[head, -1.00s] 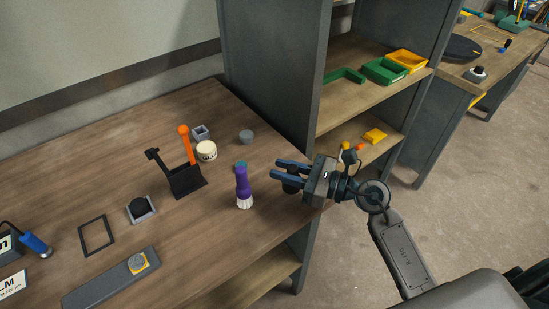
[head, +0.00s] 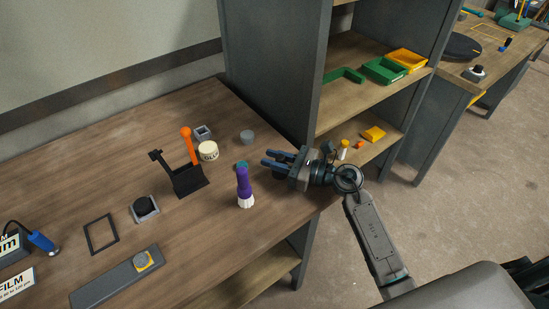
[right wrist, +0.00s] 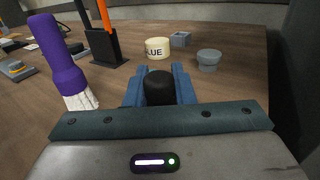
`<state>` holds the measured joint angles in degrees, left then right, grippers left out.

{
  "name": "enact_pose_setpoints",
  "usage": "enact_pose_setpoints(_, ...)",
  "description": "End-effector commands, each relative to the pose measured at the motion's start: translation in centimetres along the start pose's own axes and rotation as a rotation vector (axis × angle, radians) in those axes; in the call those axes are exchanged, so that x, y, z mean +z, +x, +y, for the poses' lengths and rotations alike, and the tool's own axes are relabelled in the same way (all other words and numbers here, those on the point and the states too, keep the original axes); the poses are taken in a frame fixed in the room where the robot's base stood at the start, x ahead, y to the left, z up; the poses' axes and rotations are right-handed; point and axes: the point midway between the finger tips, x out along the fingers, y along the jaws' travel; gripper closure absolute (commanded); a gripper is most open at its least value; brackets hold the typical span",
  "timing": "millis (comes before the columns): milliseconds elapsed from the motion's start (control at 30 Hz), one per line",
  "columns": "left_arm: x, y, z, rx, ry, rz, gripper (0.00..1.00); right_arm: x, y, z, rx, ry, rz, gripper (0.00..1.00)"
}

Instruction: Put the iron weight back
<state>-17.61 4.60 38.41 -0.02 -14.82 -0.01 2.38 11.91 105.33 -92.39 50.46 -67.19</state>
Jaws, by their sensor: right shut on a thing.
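A black rounded cylinder, which I take to be the iron weight (right wrist: 160,88), sits between the blue fingers of my right gripper (right wrist: 159,86) in the right wrist view. In the head view my right gripper (head: 274,159) is at the right edge of the wooden table, right of the purple brush, and its fingers mostly hide the weight. A small grey square holder (head: 203,132) stands at the back, seemingly empty. Another grey square holder (head: 154,213) nearer the front has a black round thing (head: 144,205) in it. My left gripper is not in view.
A purple brush (head: 243,185) stands close left of my right gripper. A glue jar (head: 208,151), a grey round pot (head: 247,137) and a black stand (head: 189,183) with an orange-handled tool are behind and left. A shelf unit (head: 280,75) rises at the back right.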

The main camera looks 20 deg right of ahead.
Motion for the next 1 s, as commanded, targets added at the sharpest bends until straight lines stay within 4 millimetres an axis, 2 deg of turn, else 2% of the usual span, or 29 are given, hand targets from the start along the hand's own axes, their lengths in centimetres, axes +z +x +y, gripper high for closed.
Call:
enact_pose_setpoints(133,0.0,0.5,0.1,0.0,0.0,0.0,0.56,-0.4,0.0,0.0,0.0,-0.001,-0.001,1.0)
enact_pose_setpoints(167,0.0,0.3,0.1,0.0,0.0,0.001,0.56,-0.3,0.0,0.0,0.0,0.0,0.0,0.72)
enact_pose_setpoints(233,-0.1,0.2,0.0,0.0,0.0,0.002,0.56,-0.2,0.0,0.0,0.0,0.0,0.001,0.58)
enact_pose_setpoints(267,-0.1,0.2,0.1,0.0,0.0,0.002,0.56,-0.2,0.0,0.0,0.0,0.0,0.001,0.56)
enact_pose_setpoints(633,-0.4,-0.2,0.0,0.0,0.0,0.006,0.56,0.1,-0.1,0.0,0.0,0.0,0.001,0.56)
enact_pose_setpoints(867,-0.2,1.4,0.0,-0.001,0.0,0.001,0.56,-0.5,-3.4,0.0,0.0,-0.003,0.006,0.56)
enact_pose_setpoints(967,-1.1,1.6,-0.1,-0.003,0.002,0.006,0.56,-0.5,-5.1,0.0,0.001,-0.004,0.007,0.56)
enact_pose_setpoints(1000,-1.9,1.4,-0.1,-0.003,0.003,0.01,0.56,-0.5,-5.8,0.0,0.001,-0.004,0.007,0.56)
